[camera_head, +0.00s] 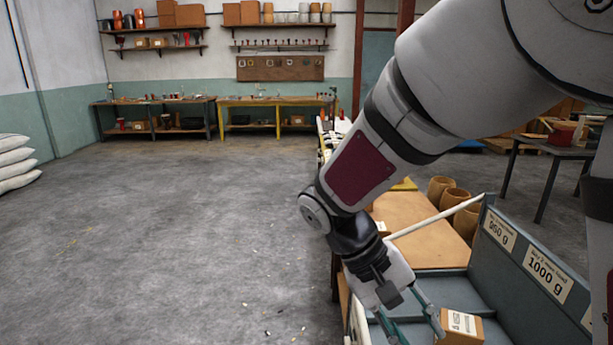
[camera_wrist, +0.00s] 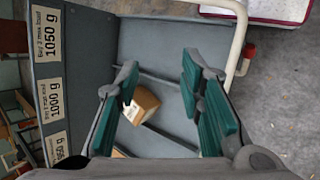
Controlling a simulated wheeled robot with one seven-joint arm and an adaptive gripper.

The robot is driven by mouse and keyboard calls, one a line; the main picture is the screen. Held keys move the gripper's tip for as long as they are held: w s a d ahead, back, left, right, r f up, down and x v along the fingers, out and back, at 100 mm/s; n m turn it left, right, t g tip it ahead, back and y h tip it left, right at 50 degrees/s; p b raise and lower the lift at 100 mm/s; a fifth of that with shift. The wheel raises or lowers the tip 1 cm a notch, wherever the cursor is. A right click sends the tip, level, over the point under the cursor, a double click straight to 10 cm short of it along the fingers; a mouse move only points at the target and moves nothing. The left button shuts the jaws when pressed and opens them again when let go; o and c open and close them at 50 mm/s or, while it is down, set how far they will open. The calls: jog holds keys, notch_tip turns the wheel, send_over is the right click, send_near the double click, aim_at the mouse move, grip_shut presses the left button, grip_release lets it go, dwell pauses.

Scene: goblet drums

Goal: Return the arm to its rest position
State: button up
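My arm reaches down from the upper right in the head view, and my gripper (camera_head: 408,319) points down over a grey divided bin (camera_head: 520,262). In the wrist view my gripper (camera_wrist: 160,110) has its two green-padded fingers spread wide apart. Nothing is between the pads. A small cardboard box with a white label (camera_head: 460,326) lies in the bin just right of the fingers in the head view. It also shows in the wrist view (camera_wrist: 145,104), lower down between and beyond the fingers, apart from them.
The bin wall carries weight labels, one reading 1000 g (camera_head: 548,272). A pale rail (camera_head: 435,217) runs along the bin. Wooden drum shells (camera_head: 455,200) stand behind. A dark table (camera_head: 550,150) is at right.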

jog(key=s+d+r+t+y+p, duration=0.3)
jog(key=s+r+t+y, duration=0.3)
jog(key=s+r, duration=0.7)
jog(key=shift+s+m+t+y+p, duration=0.4)
jog(key=shift+s+t+p, duration=0.15)
jog(key=shift+t, duration=0.15)
dwell(1.1)
